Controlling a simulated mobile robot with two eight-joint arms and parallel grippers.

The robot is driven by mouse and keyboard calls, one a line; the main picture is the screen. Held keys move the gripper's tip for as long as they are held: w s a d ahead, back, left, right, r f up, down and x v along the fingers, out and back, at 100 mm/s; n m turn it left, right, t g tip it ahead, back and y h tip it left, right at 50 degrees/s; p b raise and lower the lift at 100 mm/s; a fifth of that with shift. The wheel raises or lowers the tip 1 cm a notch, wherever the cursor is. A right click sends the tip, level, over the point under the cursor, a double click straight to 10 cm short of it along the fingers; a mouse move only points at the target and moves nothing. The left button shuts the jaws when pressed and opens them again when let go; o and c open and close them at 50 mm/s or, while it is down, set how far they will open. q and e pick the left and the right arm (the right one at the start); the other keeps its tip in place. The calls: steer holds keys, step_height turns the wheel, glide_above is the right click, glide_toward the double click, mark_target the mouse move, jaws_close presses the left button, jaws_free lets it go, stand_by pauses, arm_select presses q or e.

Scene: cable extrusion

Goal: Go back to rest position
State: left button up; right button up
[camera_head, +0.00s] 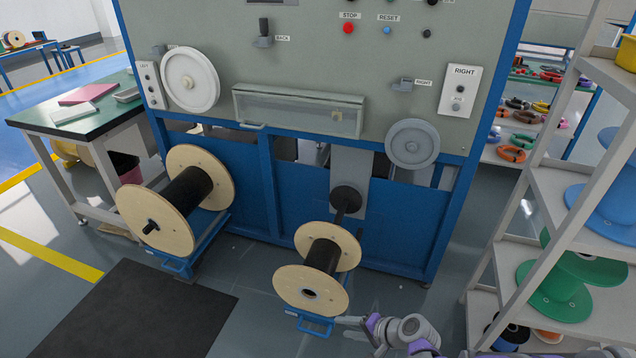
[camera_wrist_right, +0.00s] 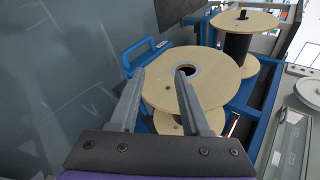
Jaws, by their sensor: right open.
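My right gripper (camera_head: 352,321) is low at the bottom of the head view, just right of the smaller cable spool (camera_head: 318,258). In the right wrist view its two fingers (camera_wrist_right: 158,74) are apart with nothing held between them. The spool's pale wooden flange with a dark centre hole (camera_wrist_right: 192,88) shows beyond the fingertips; I cannot tell whether they touch it. The spool sits on a blue stand (camera_head: 309,322) in front of the machine. My left gripper is in neither view.
The extrusion machine (camera_head: 330,50) fills the middle. A larger black-cable spool (camera_head: 187,191) stands left. A shelf rack (camera_head: 553,200) with green and blue reels is close on the right. A green-topped table (camera_head: 45,115) is at far left. Bare floor and a dark mat (camera_head: 130,315) lie in front.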

steer(key=s+d+r+n+h, duration=0.3)
steer(key=s+r, duration=0.1)
steer(key=s, duration=0.4)
steer(key=s+d+r+n+g+h, duration=0.15)
steer(key=s+d+r, duration=0.25)
steer(key=s, duration=0.5)
steer(key=s+d+r+n+h, duration=0.3)
steer(key=s+n+h, duration=0.1)
steer(key=s, duration=0.4)
arm_select(q)
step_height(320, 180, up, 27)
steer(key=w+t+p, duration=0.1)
steer(key=p, duration=2.3)
arm_select(e)
step_height(320, 180, up, 28)
steer(key=w+t, duration=0.1)
steer(key=shift+w+f, duration=0.15)
steer(key=shift+f, duration=0.05)
